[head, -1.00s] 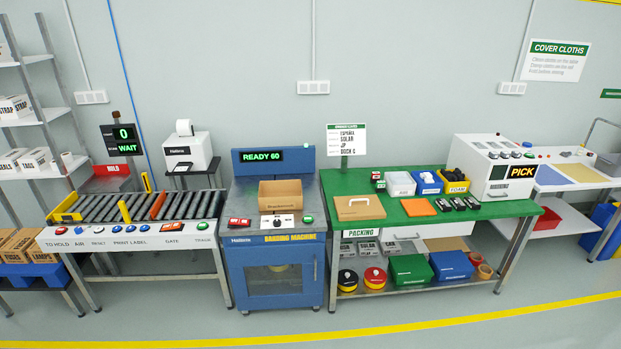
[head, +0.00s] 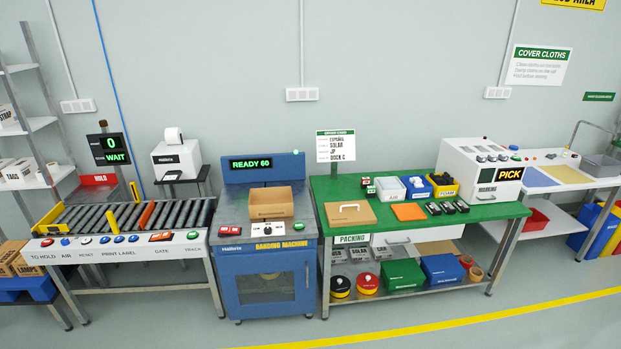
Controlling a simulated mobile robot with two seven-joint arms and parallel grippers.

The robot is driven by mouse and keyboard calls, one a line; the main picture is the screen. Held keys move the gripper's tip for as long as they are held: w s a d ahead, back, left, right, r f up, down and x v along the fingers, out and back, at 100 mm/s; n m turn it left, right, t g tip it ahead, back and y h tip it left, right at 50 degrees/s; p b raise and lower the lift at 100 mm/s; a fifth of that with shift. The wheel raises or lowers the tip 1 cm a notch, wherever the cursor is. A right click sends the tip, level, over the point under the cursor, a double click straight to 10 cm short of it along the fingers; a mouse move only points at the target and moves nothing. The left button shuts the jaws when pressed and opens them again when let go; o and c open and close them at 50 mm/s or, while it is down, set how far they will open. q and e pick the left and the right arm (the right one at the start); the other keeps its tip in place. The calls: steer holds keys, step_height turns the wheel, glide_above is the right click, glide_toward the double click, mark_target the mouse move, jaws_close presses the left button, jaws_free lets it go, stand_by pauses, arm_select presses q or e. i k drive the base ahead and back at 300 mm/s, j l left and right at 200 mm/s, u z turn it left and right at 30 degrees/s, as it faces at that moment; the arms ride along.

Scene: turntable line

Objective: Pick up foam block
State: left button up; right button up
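A yellow bin (head: 446,191) stands on the green packing table, at its back near the white machine. Its front label seems to read FOAM. Dark pieces (head: 441,179) show inside it; they are too small for me to tell single blocks apart. Neither of my grippers is in the head view.
The green packing table (head: 350,187) also bears a blue bin (head: 417,192), a white bin (head: 390,190), a brown board (head: 350,215) and an orange pad (head: 408,212). A white machine (head: 478,165) stands right of the bins. A blue banding machine (head: 268,280) is left. The floor in front is clear.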

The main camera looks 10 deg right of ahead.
mark_target(440, 181)
steer(key=i+l+z, duration=0.3)
steer(key=i, duration=0.15)
steer(key=i+l+z, duration=0.1)
steer(key=i+z, duration=0.2)
steer(key=i, duration=0.2)
steer(key=i+z, duration=0.25)
steer(key=i, duration=0.25)
steer(key=i+l, duration=0.1)
steer(key=i, duration=2.3)
steer(key=i+l, duration=0.15)
steer(key=i, duration=1.05)
steer(key=j+u, duration=0.05)
